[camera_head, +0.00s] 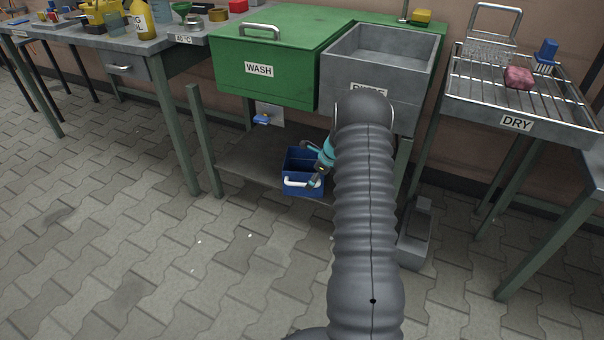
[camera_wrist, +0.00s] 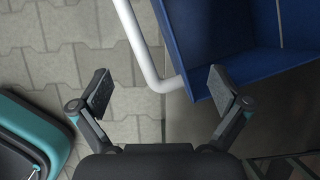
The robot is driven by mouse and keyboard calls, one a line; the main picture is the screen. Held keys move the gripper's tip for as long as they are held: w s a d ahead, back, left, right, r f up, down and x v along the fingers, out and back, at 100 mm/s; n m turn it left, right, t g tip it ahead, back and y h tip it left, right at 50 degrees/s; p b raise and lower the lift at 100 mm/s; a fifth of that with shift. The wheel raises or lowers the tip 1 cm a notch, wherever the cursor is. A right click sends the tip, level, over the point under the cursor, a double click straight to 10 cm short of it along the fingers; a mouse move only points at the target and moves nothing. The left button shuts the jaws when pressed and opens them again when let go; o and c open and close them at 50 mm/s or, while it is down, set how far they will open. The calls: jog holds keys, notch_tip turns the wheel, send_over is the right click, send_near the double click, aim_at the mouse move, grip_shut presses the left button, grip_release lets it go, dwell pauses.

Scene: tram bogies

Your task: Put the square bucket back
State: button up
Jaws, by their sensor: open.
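The square bucket (camera_head: 303,172) is blue with a white handle, and it sits on the low shelf under the wash station. Its blue wall also shows in the wrist view (camera_wrist: 190,45), with the white handle (camera_wrist: 138,45) coming down between my fingertips. My gripper (camera_head: 317,178) is at the bucket's right front side. In the wrist view my gripper (camera_wrist: 160,92) has its fingers spread apart, with the handle's bent lower end and a bucket edge ahead between them. I cannot tell whether a finger touches the bucket. My arm hides part of the shelf.
The shelf (camera_head: 250,160) has bare room left of the bucket. A green WASH box (camera_head: 268,75) and a grey basin (camera_head: 378,55) stand above. A DRY rack (camera_head: 520,95) is at right, a workbench (camera_head: 120,40) at left. A table leg (camera_head: 200,140) stands left of the shelf.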

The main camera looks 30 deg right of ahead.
jog(key=shift+s+d, duration=0.5)
jog(key=shift+s, duration=0.3)
jog(key=shift+s+d, duration=0.5)
jog(key=shift+s, duration=0.25)
grip_shut()
jog(key=shift+s, duration=0.15)
